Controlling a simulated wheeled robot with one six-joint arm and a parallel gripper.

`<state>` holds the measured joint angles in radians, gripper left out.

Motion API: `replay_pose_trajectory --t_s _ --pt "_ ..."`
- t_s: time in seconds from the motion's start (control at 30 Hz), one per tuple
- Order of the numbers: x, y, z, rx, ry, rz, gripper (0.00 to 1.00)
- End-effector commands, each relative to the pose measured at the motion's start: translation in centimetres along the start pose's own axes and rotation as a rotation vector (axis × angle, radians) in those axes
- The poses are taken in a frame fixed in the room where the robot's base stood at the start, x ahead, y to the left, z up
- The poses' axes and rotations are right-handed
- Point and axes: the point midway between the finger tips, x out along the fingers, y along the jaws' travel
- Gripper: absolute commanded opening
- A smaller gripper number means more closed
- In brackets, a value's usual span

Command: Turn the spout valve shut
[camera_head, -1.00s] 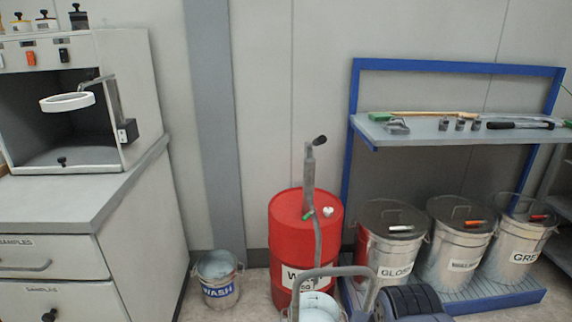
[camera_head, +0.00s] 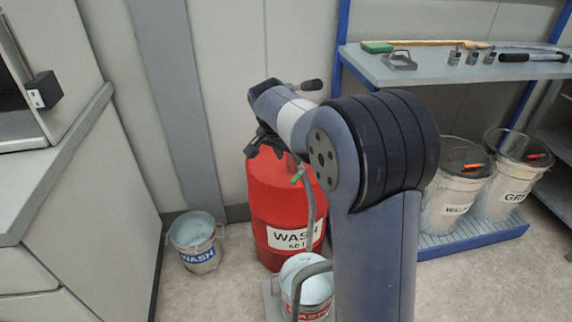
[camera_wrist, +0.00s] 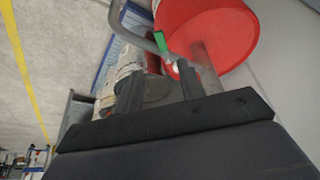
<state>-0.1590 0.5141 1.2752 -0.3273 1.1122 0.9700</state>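The spout valve's green lever (camera_head: 298,174) shows at the grey spout pipe (camera_head: 311,205), above the front of the red WASH drum (camera_head: 262,200). In the wrist view the green lever (camera_wrist: 160,42) stands on the grey pipe (camera_wrist: 140,28) beside the red drum (camera_wrist: 205,30). My gripper (camera_head: 262,148) is above the drum, left of the lever. In the wrist view my gripper (camera_wrist: 163,70) has its two dark fingers apart with nothing held between them, and the lever lies beyond their tips. My arm hides part of the drum top and pump.
A bucket (camera_head: 305,285) with a red label stands below the spout. A WASH bucket (camera_head: 196,240) stands on the floor at left, near the cabinet (camera_head: 85,190). Lidded bins (camera_head: 452,195) stand under a blue-framed shelf (camera_head: 455,70). A black crank knob (camera_head: 311,85) juts above the drum.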

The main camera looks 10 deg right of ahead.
Motion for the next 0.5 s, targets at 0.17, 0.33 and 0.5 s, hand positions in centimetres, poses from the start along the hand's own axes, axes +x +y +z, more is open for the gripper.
replay_pose_trajectory --t_s 0.17,0.33,0.5 --pt "1.5 -0.2 -0.1 0.005 0.002 0.003 0.37" --pt "4.7 -0.2 0.0 0.003 0.000 0.005 0.37" --pt "7.8 -0.1 -0.1 0.003 0.001 0.004 0.37"
